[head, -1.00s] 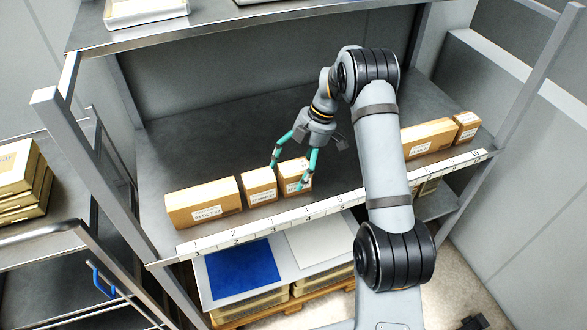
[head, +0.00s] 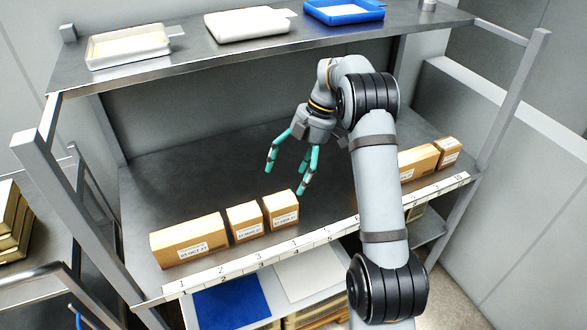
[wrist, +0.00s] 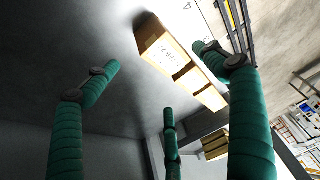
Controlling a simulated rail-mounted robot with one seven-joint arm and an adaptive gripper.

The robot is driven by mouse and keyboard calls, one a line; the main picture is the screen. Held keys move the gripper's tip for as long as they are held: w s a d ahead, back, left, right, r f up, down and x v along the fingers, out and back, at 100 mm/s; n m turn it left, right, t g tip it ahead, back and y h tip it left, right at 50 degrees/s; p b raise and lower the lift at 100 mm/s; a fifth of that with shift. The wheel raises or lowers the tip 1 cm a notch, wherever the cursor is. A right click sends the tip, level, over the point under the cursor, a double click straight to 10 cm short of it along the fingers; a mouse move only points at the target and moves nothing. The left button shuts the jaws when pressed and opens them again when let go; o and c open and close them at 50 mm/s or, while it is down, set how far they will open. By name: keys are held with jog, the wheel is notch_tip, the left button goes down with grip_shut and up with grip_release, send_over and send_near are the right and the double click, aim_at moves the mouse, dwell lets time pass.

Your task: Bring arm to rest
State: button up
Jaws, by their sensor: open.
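My gripper (head: 288,178) has teal fingers and is open and empty. In the head view it hangs above the grey shelf (head: 200,170), behind and above the row of boxes, apart from them. Below it at the front of the shelf stand a long cardboard box (head: 186,240), a small box (head: 245,220) and another small box (head: 281,210), all labelled. In the wrist view the spread fingers (wrist: 165,85) show, with a labelled box (wrist: 163,50) beyond them and clear of them.
A numbered strip (head: 330,235) runs along the shelf's front edge. More boxes (head: 418,161) stand at the right, partly behind my arm. The upper shelf (head: 190,55) holds white trays and a blue tray (head: 343,11). Shelf uprights (head: 60,190) flank the space. The shelf's back left is clear.

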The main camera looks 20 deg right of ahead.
aim_at(278, 198)
jog(key=shift+d+r, duration=0.3)
jog(key=shift+r, duration=0.35)
jog(key=x, duration=1.2)
jog(key=shift+a+f, duration=0.1)
jog(key=shift+f, duration=0.25)
notch_tip(278, 198, up, 2)
jog(key=shift+w+r, duration=0.1)
jog(key=shift+r, duration=0.65)
